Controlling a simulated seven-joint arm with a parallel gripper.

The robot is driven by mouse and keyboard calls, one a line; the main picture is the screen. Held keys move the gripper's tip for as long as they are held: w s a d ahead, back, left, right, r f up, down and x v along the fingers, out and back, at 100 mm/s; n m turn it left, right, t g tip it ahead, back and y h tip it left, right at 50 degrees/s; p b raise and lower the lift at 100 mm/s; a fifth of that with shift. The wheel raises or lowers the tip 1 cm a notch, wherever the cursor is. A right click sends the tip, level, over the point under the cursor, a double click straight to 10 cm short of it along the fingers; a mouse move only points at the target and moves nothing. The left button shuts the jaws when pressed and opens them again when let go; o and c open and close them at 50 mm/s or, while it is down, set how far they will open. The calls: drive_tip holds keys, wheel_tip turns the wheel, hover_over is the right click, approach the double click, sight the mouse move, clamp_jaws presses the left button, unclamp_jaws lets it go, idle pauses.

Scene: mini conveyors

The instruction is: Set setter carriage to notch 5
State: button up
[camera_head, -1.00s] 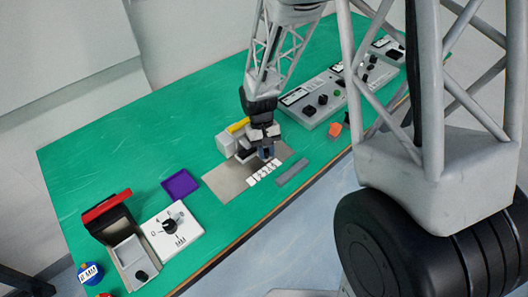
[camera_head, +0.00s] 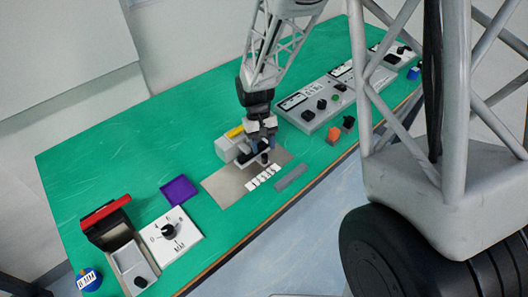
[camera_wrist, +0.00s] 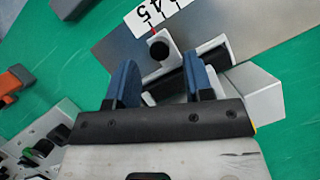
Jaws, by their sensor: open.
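The setter's metal plate (camera_head: 222,187) lies on the green table, with a row of white number labels (camera_head: 264,177) along it. The carriage (camera_head: 250,159) is white with a black knob (camera_wrist: 158,50). In the wrist view, a thin red pointer (camera_wrist: 153,30) on the carriage faces the number strip (camera_wrist: 150,12) near the digits 4 and 5; I cannot tell exactly which notch it marks. My gripper (camera_wrist: 162,82) is open, its two blue fingers apart, behind the knob in the wrist view. The knob is not between the fingertips. It also shows above the carriage in the head view (camera_head: 261,143).
A grey block with a yellow top (camera_head: 230,146) stands behind the carriage. A grey bar (camera_head: 291,177) lies in front of the plate. Control boxes (camera_head: 315,104) and an orange part (camera_head: 333,135) are to the right. A purple tray (camera_head: 180,190) and white dial plate (camera_head: 172,236) are left.

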drive_tip(key=shift+v, duration=1.75)
drive_tip(key=shift+r, duration=0.1)
drive_tip(key=s+d+r+m+t+y, duration=0.1)
drive_tip(key=s+d+r, duration=0.4)
drive_tip(key=d+r, duration=0.25)
drive_tip(key=s+d+r+m+t, duration=0.1)
drive_tip(key=s+d+r+t, duration=0.1)
drive_tip(key=s+d+r, duration=0.35)
drive_tip(key=s+d+r+m+t, duration=0.1)
drive_tip(key=s+d+r, duration=0.3)
drive_tip(key=s, duration=0.3)
drive_tip(key=s+d+r+m+t, duration=0.1)
drive_tip(key=s+d+r+t, duration=0.1)
drive_tip(key=s+d+r, duration=0.3)
drive_tip(key=shift+s+d+r+m+t+y, duration=0.2)
drive_tip(key=shift+s+m+t+y, duration=0.1)
drive_tip(key=shift+s, duration=1.5)
